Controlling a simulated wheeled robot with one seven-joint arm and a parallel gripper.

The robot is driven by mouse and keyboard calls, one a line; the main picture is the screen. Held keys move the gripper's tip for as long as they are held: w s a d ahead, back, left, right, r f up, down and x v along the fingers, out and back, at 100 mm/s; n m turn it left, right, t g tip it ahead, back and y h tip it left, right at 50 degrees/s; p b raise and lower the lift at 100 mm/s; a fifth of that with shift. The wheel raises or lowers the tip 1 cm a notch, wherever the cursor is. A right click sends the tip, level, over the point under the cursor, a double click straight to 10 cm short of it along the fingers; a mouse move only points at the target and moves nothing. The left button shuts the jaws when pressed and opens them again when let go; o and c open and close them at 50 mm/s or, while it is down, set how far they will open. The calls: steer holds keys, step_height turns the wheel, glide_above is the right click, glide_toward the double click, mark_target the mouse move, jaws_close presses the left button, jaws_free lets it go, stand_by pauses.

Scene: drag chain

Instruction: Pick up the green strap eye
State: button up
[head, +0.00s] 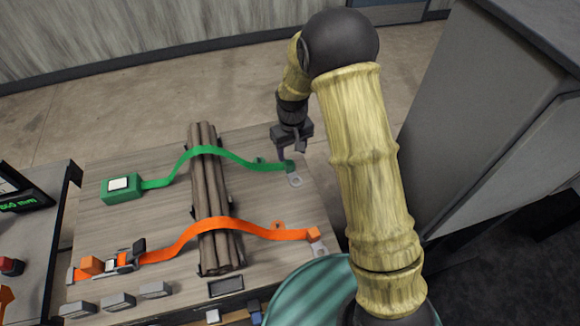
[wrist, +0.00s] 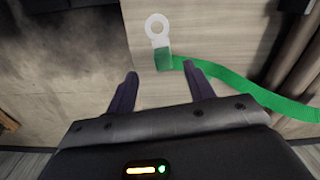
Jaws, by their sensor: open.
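The green strap eye (head: 291,168) is a small green block with a pale metal ring at the right end of the green strap (head: 228,153), on the wooden table top. In the wrist view the green strap eye (wrist: 163,60) lies just ahead of the fingertips, between their lines, with its ring pointing away. My gripper (head: 290,152) is open and empty above the table beside the eye. In the wrist view, the two dark fingers of my gripper (wrist: 161,72) stand apart. The exact height above the eye is hard to tell.
A bundle of brown poles (head: 212,190) lies under the green strap and the orange strap (head: 180,243). The orange strap's end block (head: 313,233) lies nearer the front. A green box (head: 121,187) sits at the left. A grey cabinet (head: 475,110) stands at the right.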

mark_target(290, 163)
steer(key=shift+f, duration=1.2)
steer(key=shift+w+a+f+p, duration=0.1)
steer(key=shift+f+p, duration=0.15)
steer(key=shift+f, duration=0.6)
steer(key=shift+w+a+f+p, duration=0.1)
steer(key=shift+a+f+p, duration=0.1)
steer(key=shift+f, duration=0.7)
steer(key=shift+w+a+f+p, duration=0.1)
steer(key=shift+f+p, duration=0.15)
steer(key=shift+f, duration=0.6)
steer(key=c, duration=1.1)
